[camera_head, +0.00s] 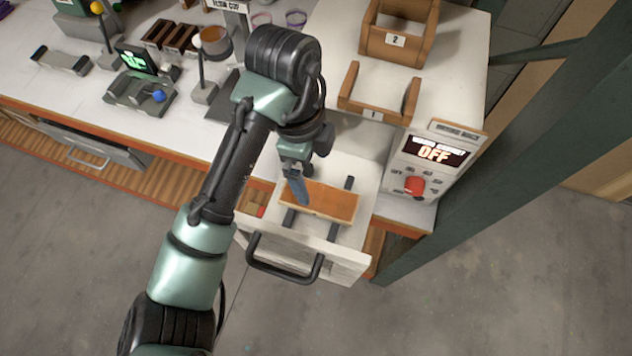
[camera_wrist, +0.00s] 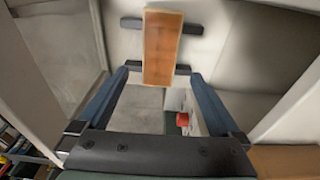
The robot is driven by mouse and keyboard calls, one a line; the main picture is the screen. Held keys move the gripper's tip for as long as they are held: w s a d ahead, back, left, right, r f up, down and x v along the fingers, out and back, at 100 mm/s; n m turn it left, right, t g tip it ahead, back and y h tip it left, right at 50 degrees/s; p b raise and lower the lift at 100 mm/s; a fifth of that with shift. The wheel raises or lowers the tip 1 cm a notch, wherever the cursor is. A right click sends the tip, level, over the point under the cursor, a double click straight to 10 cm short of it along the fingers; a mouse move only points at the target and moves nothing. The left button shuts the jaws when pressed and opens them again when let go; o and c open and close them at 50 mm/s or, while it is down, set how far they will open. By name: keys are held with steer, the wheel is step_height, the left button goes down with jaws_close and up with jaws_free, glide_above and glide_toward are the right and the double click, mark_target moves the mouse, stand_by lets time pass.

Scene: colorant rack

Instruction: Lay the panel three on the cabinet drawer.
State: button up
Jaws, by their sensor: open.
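An orange-brown wooden panel (camera_head: 326,203), with no number readable on it, lies flat across two dark bars in the pulled-out white cabinet drawer (camera_head: 350,258). The panel also shows in the wrist view (camera_wrist: 162,48), with the dark bars beneath it. My gripper (camera_head: 301,199) points down at the panel's left part in the head view. In the wrist view its two blue fingers (camera_wrist: 158,76) are spread wider than the panel, one on each side of its near end, with gaps between. Whether the fingers reach down to the panel's height is unclear.
A black handle (camera_head: 285,262) fronts the drawer. Wooden holders marked 1 (camera_head: 378,112) and 2 (camera_head: 397,45) stand on the white counter behind. A control box (camera_head: 432,165) reading OFF, with a red knob, is to the right. A green post (camera_head: 490,150) stands beyond it.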

steer(key=shift+a+r+p, duration=0.15)
steer(key=shift+r+p, duration=0.15)
steer(key=shift+r, duration=1.15)
